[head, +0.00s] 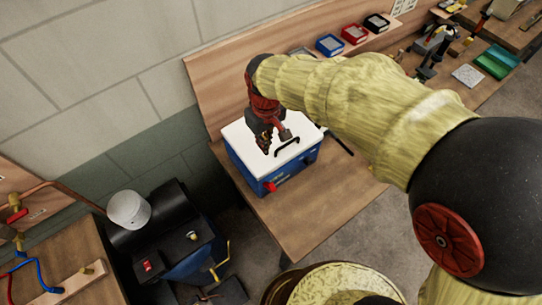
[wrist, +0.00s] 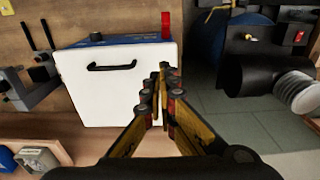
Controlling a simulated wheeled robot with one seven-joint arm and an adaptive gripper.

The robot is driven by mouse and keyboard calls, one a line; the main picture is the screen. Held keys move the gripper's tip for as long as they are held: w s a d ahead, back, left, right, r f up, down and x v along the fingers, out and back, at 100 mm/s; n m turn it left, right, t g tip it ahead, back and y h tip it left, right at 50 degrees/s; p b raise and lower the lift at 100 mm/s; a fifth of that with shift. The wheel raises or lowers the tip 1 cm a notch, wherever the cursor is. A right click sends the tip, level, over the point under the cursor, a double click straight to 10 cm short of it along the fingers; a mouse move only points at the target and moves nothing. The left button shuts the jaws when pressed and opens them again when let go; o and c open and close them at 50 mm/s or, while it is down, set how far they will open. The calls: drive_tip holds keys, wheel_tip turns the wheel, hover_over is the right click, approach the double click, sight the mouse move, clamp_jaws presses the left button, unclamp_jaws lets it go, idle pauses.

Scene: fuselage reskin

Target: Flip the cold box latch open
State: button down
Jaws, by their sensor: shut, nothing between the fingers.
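The cold box (head: 236,165) is blue with a white lid (head: 242,140) and a black handle (head: 287,147). It stands on a wooden bench. A red latch (head: 270,186) is on its front face near the left corner. In the wrist view the white lid (wrist: 125,100) faces me, and the red latch (wrist: 166,25) sticks up past the lid's far right edge. My gripper (head: 266,147) is over the lid, behind the latch in the head view. In the wrist view my gripper (wrist: 163,70) is shut and empty, apart from the latch, near the lid's right edge.
Blue, red and black bins (head: 354,33) line the back of the bench. A black clamp-like fixture (wrist: 35,80) stands left of the box in the wrist view. A dark machine with a white cylinder (head: 128,210) stands left of the bench. The bench front is clear.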

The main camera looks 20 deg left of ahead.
hover_over(265, 171)
wheel_tip(265, 171, down, 10)
drive_tip(key=shift+r+p, duration=0.1)
drive_tip(key=shift+p, duration=0.3)
drive_tip(key=f, duration=0.1)
drive_tip(key=s+d+f, duration=0.1)
drive_tip(key=d+f, duration=0.1)
drive_tip(key=shift+s, duration=0.25)
drive_tip(key=shift+s+d+f+b, duration=0.3)
drive_tip(key=shift+s+d+f, duration=0.35)
drive_tip(key=shift+d, duration=0.2)
